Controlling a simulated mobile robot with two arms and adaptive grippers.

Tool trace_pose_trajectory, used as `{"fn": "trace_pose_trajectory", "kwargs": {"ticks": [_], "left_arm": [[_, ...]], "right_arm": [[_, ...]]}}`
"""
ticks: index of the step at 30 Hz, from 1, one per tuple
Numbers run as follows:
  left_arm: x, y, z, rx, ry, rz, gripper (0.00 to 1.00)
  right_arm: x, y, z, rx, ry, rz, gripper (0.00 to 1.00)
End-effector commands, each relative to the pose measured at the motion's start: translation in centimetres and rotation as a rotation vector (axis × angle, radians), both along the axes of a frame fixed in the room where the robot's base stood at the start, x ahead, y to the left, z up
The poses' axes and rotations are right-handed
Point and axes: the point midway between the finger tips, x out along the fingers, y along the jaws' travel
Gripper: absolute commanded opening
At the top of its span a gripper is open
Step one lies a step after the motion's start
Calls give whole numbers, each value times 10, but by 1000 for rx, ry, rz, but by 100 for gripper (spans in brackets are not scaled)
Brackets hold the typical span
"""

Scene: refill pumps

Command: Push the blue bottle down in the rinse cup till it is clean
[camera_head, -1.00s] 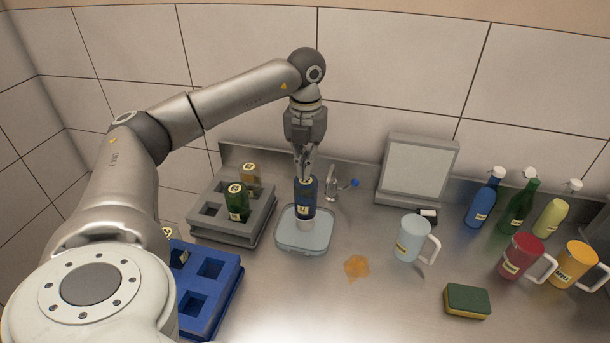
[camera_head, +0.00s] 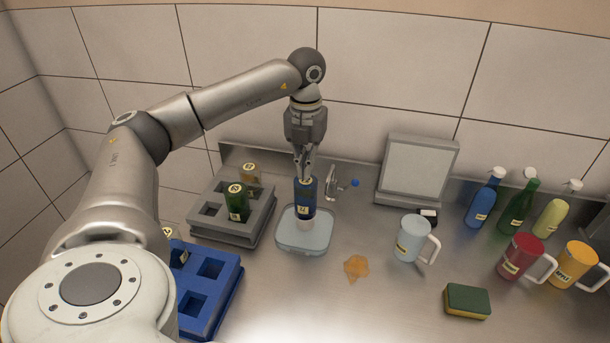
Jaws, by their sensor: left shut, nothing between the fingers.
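The dark blue bottle (camera_head: 305,200) stands upright in the rinse cup (camera_head: 303,223), a small pale cup in a light blue-grey tray (camera_head: 302,244). Its lower end is hidden inside the cup. My left gripper (camera_head: 304,175) points straight down at the bottle's top, its fingers closed together with nothing between them. The fingertips are at or just touching the top; I cannot tell which. My right gripper is not in view.
A grey rack (camera_head: 225,230) with green and amber bottles stands left of the tray, a blue rack (camera_head: 203,298) in front of it. A small tap (camera_head: 333,185) is close behind right. An orange spill (camera_head: 356,267), mugs and a sponge (camera_head: 467,301) lie to the right.

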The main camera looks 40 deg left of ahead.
Motion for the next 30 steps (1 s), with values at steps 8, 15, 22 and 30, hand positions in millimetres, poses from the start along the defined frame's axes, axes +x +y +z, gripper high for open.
{"fn": "trace_pose_trajectory", "kwargs": {"ticks": [8, 15, 22, 30], "left_arm": [[0, 0, -6, 0, 0, 0, 0], [0, 0, -19, 0, 1, 0, 0], [0, 0, -30, -1, 0, 0, 0], [0, 0, -44, 0, 2, -1, 0]], "right_arm": [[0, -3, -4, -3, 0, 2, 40], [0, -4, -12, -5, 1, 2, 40], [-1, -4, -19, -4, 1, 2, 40], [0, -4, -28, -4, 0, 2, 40]]}}
